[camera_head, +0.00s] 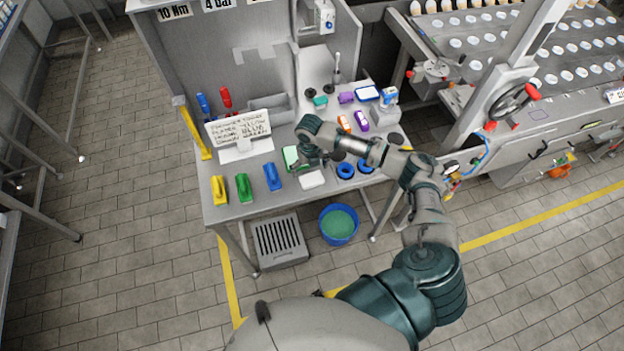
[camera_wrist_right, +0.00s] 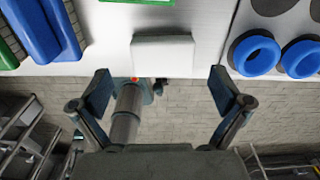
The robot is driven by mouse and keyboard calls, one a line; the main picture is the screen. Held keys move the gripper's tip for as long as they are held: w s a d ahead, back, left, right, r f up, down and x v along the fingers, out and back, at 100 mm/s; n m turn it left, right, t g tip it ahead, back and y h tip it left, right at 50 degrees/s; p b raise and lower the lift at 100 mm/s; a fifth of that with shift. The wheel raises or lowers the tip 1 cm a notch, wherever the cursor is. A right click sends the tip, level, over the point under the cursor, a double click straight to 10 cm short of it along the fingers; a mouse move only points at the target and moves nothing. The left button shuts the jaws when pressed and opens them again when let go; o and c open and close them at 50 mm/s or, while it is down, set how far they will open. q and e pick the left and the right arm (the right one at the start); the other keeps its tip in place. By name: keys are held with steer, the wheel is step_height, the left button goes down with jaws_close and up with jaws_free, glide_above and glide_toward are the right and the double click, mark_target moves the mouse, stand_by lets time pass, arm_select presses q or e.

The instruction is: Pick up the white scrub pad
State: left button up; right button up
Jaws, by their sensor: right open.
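The white scrub pad (camera_head: 312,179) lies flat near the front edge of the grey workbench (camera_head: 235,208). In the right wrist view the pad (camera_wrist_right: 163,52) is a pale block at the bench edge, ahead of the fingers and roughly centred between them. My right gripper (camera_wrist_right: 163,90) is open and empty, with its two fingers spread wide. In the head view the right gripper (camera_head: 316,158) is small and dark, over the bench just behind the pad, partly hidden by my arm. My left gripper is not in view.
A blue scrubber (camera_head: 272,177), a green one (camera_head: 243,187) and a yellow one (camera_head: 218,189) stand left of the pad. Blue rings (camera_head: 346,170) lie to its right. A green pad (camera_head: 291,158) is behind it. A sign (camera_head: 240,130) stands further back. A blue bucket (camera_head: 338,224) is on the floor.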

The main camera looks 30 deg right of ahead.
mark_target(312, 178)
steer(key=f, duration=0.3)
steer(key=s+f+p, duration=0.1)
steer(key=f, duration=0.1)
steer(key=shift+d, duration=0.1)
steer(key=shift+w+f, duration=0.1)
steer(key=shift+f, duration=0.3)
steer(key=c, duration=0.7)
